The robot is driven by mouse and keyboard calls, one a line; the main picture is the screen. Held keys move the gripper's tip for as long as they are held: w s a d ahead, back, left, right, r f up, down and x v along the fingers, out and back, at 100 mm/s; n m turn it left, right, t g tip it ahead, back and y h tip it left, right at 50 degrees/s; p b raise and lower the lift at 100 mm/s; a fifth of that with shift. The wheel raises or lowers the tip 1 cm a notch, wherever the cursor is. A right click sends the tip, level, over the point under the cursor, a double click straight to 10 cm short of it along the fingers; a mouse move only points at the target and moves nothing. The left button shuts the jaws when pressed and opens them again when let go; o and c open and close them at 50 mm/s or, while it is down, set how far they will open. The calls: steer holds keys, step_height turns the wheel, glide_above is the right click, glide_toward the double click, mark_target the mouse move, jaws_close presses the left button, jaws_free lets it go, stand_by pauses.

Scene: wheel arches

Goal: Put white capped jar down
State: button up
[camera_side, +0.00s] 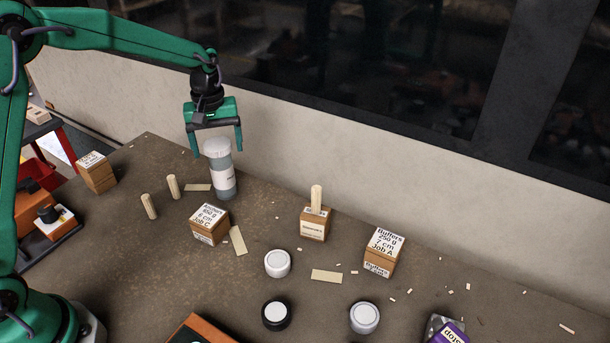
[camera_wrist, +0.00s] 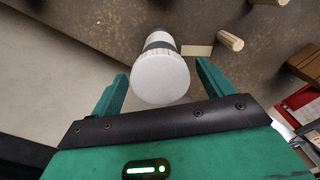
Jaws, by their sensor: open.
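The white capped jar (camera_side: 222,172) is a tall grey jar with a white label and a white cap. It stands upright on the table at the back, near the wall. In the wrist view its round white cap (camera_wrist: 160,78) faces the camera, with little of the body showing behind it. My gripper (camera_side: 217,150) is above the jar, pointing down, with its fingers apart on either side of the cap. In the wrist view a gap shows between the cap and each fingertip (camera_wrist: 160,80). The jar's base appears to rest on the table.
A labelled wooden block (camera_side: 209,225) stands just in front of the jar. Wooden pegs (camera_side: 173,187) stand to its left. A block with a peg (camera_side: 315,222), another labelled block (camera_side: 383,252) and several round lidded pots (camera_side: 277,263) are to the right. The wall (camera_side: 330,150) is close behind.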

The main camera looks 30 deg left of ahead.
step_height(320, 180, up, 10)
steer(key=shift+f, duration=0.1)
stand_by(0.4)
stand_by(0.5)
steer(key=s+r+m+t, duration=0.35)
steer(key=s+r, duration=0.25)
steer(key=s, duration=0.7)
steer(key=s+f+m+t, duration=0.1)
steer(key=s+m, duration=0.1)
steer(key=s, duration=0.4)
steer(key=s+d+f+m+t, duration=0.1)
steer(key=s+f+m, duration=0.1)
steer(key=s, duration=0.5)
steer(key=shift+s+d+f+m, duration=0.25)
steer(key=shift+s+m, duration=0.05)
steer(key=shift+m, duration=0.45)
